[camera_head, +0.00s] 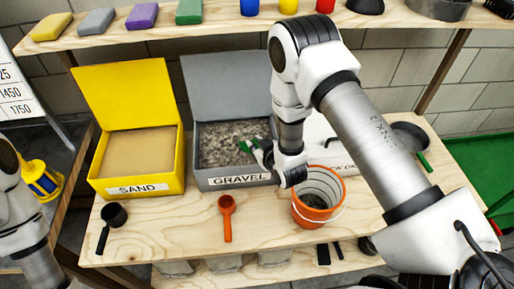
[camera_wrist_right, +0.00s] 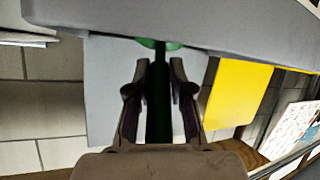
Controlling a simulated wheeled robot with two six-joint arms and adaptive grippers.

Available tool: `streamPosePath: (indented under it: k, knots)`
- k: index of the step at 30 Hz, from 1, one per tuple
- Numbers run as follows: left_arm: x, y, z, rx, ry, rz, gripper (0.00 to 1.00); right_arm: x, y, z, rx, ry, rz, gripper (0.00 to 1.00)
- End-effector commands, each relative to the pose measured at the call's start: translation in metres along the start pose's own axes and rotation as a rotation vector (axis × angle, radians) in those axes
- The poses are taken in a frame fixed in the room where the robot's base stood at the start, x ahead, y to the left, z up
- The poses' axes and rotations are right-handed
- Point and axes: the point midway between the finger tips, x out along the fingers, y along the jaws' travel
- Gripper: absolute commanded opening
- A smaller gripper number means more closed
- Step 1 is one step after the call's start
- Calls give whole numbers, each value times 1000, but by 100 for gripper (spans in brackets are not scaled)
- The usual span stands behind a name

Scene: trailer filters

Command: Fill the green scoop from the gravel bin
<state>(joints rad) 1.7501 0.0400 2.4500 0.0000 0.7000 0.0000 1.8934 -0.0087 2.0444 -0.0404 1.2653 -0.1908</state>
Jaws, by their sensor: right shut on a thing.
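The green scoop (camera_head: 245,146) is at the right side of the grey gravel bin (camera_head: 230,180), its head over or in the gravel (camera_head: 222,145). My right gripper (camera_head: 266,157) is at the bin's right edge, partly hidden by my own wrist. In the right wrist view my right gripper (camera_wrist_right: 159,80) is shut on the dark handle of the green scoop (camera_wrist_right: 158,110). There the scoop's head is mostly hidden behind a grey wall. I cannot tell how much gravel the scoop holds. My left arm shows at the left edge, but its gripper is out of view.
A yellow sand bin (camera_head: 140,184) stands left of the gravel bin. An orange bucket (camera_head: 318,206) stands close to the right. An orange scoop (camera_head: 227,218) and a black scoop (camera_head: 113,216) lie in front. A shelf (camera_head: 222,37) with blocks and cups runs behind.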

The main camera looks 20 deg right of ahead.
Motion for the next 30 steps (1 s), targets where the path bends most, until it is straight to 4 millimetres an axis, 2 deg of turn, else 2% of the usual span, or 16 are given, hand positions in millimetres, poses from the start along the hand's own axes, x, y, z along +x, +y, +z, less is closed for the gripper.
streamPosePath:
  k: [17,30]
  knots:
    - [-4,0,0,0,0,0,0,-31,-14,12,-1,-1,-1,0]
    - [-26,0,0,0,0,0,0,-45,-10,-13,0,1,0,0]
